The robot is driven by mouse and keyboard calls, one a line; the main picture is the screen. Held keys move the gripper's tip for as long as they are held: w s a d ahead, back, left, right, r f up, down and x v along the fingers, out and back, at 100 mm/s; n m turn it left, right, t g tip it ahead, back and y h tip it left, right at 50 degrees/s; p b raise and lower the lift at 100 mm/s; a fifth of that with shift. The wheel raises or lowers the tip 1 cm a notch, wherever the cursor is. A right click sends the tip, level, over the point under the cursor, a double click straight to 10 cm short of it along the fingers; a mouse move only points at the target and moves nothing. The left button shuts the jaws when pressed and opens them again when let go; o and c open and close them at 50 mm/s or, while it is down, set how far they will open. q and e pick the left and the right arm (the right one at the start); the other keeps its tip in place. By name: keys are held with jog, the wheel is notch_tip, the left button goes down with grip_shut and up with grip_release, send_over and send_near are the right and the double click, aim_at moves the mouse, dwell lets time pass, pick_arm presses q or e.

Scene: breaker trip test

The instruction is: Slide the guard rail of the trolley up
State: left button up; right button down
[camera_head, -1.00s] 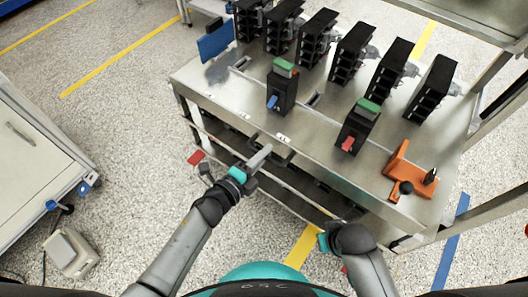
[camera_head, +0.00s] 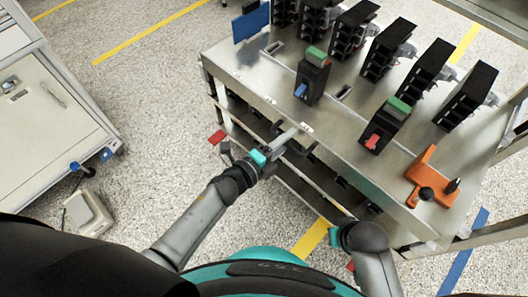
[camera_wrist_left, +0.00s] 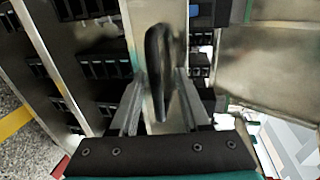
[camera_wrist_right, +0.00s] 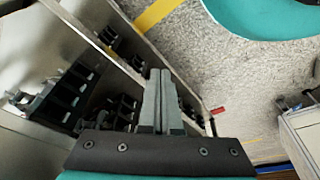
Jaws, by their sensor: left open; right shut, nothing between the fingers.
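The steel trolley (camera_head: 237,83) stands ahead and to the right in the head view. A black loop handle (camera_head: 301,148) is at its front edge, partly hidden by my left gripper; I take it as belonging to the guard rail. My left gripper (camera_head: 289,139) is open at this handle. In the left wrist view the black handle (camera_wrist_left: 158,75) stands between the two spread fingers (camera_wrist_left: 158,100), with gaps at the sides. My right gripper is low by the trolley's front, mostly hidden by its arm in the head view. In the right wrist view its fingers (camera_wrist_right: 159,85) are shut and empty.
On the trolley top are a breaker with a blue lever (camera_head: 312,78), one with a red lever (camera_head: 384,128), several black units behind, and an orange tool (camera_head: 431,178). A white cabinet (camera_head: 55,115) stands left.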

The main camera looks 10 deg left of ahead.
pick_arm(q)
jog(key=shift+s+a, duration=0.15)
jog(key=shift+s, duration=0.1)
jog(key=p+v, duration=0.3)
jog(key=v, duration=1.1)
jog(key=shift+s+a+p, duration=0.2)
jog(key=shift+s+p, duration=0.05)
jog(key=shift+p, duration=0.15)
pick_arm(e)
jog(key=s+d+f, duration=0.2)
jog(key=s+f, duration=0.2)
jog(key=f, duration=0.3)
jog(key=shift+d+g, duration=0.2)
jog(key=shift+g, duration=0.1)
pick_arm(q)
jog(key=shift+r, duration=0.15)
